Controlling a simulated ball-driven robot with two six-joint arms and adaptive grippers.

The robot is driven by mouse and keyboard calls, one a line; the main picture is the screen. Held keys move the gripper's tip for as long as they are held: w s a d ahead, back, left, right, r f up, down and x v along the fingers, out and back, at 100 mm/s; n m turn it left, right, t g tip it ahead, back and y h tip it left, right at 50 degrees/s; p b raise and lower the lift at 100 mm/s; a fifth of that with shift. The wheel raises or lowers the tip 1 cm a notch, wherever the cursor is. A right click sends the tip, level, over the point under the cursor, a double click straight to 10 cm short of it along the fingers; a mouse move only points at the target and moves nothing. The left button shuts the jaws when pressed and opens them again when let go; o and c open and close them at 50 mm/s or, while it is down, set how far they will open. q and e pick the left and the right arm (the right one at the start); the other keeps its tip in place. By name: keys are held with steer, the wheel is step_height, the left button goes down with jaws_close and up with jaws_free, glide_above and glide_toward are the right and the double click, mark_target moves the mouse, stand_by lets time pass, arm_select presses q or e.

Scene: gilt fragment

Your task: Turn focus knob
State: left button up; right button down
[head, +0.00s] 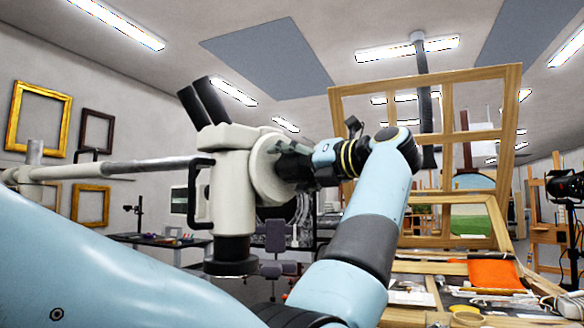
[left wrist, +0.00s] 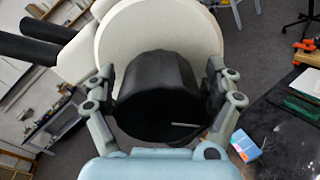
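The microscope (head: 234,185) has a white body, two black eyepieces and a dark lens end pointing down. It hangs from a horizontal pole coming in from the left. My left gripper (head: 288,160) is at the right side of its round white housing. In the left wrist view the focus knob (left wrist: 158,95) is a wide black cylinder in front of the white disc. My left gripper (left wrist: 160,85) has one finger on each side of the knob, seemingly pressed against it. In the head view the knob is mostly hidden by the gripper. My right gripper is out of view.
A wooden easel frame (head: 430,85) stands behind my left wrist. A cluttered table (head: 410,318) with an orange cloth (head: 494,273) is at the lower right. A dark table (left wrist: 290,135) shows at the right of the left wrist view. Gilt frames (head: 38,115) hang on the left wall.

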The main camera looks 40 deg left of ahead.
arm_select(q)
steer(key=r, duration=0.5)
steer(key=shift+w+a+r, duration=0.1)
steer(key=shift+w+r, duration=0.15)
steer(key=shift+w, duration=0.15)
steer(key=r, duration=0.2)
steer(key=s+r, duration=0.1)
steer(key=r, duration=0.1)
steer(key=shift+s+r, duration=0.1)
steer(key=shift+s, duration=0.1)
steer(key=shift+w+r, duration=0.15)
steer(key=shift+w, duration=0.25)
steer(key=shift+s, duration=0.1)
steer(key=shift+c, duration=0.2)
